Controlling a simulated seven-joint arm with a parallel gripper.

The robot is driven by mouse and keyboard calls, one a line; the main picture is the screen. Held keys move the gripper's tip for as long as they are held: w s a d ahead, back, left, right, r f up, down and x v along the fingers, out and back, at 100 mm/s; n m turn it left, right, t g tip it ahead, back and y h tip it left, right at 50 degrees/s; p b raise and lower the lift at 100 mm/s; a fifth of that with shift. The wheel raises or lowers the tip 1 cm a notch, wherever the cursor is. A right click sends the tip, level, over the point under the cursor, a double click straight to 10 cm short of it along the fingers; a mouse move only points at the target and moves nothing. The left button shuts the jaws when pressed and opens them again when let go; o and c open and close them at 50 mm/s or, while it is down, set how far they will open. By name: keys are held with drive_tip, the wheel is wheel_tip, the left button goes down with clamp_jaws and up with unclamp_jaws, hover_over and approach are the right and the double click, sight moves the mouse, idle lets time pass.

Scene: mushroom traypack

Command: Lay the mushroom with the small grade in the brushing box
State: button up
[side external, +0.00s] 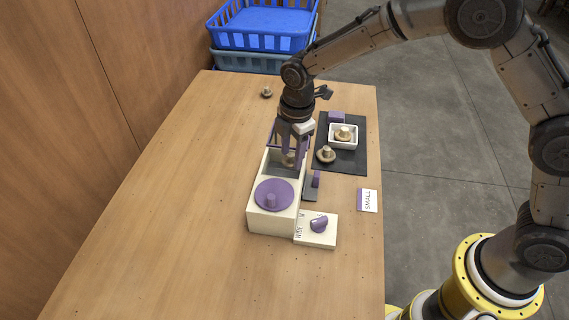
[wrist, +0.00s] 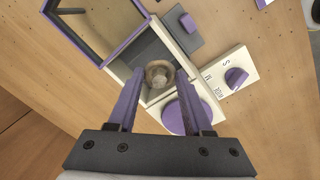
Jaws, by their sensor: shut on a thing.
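The brushing box (side external: 252,205) is a cream box with a round purple disc on its near part and an open grey compartment behind. A purple-framed lid stands open at the compartment's far side; the lid (wrist: 95,25) also shows in the wrist view. My gripper (side external: 290,163) points down at the compartment, its purple fingers shut on a brown mushroom (wrist: 158,80). The mushroom is at the compartment opening; I cannot tell whether it touches the floor. A card reading SMALL (side external: 368,200) lies at the table's right edge.
A dial box (side external: 316,230) with a purple knob adjoins the brushing box. A dark mat (side external: 352,165) holds a mushroom (side external: 326,155) and a white tray (side external: 333,143) with another mushroom. One more mushroom (side external: 266,92) lies at the back. Blue crates (side external: 262,40) stand beyond. The table's left is clear.

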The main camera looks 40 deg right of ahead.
sight(285, 156)
drive_tip(key=shift+w+a+f, duration=0.2)
drive_tip(key=shift+w+f, duration=0.3)
drive_tip(key=shift+f, duration=0.15)
drive_tip(key=shift+w+a+f, duration=0.15)
drive_tip(key=shift+w+f, duration=0.3)
drive_tip(key=shift+f, duration=1.7)
drive_tip(key=shift+f, duration=0.1)
drive_tip(key=o, duration=0.6)
drive_tip(key=r, duration=0.8)
drive_tip(key=s+r, duration=0.1)
drive_tip(key=r, duration=0.3)
drive_tip(key=shift+r, duration=0.15)
